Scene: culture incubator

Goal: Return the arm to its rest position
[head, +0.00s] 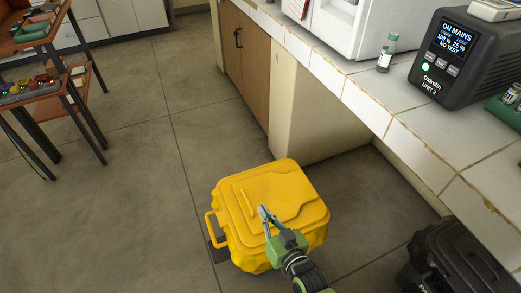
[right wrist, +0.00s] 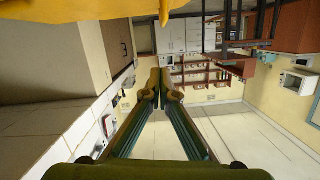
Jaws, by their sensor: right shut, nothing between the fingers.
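My right gripper (head: 264,213) is over the closed lid of a yellow bin (head: 285,190) in the head view. Its fingers are together and hold nothing. In the right wrist view the fingertips of the right gripper (right wrist: 158,92) meet in the middle of the picture. A yellow surface (right wrist: 90,8) crosses the top left of that view. I cannot tell whether the gripper touches the lid. My left gripper is not in view.
A tiled white counter (head: 370,95) runs along the right, with a small bottle (head: 386,55) and a dark power unit (head: 468,58) on it. A black bin (head: 460,260) stands below it. A rack table (head: 40,95) is at the left. Open floor (head: 130,170) lies between.

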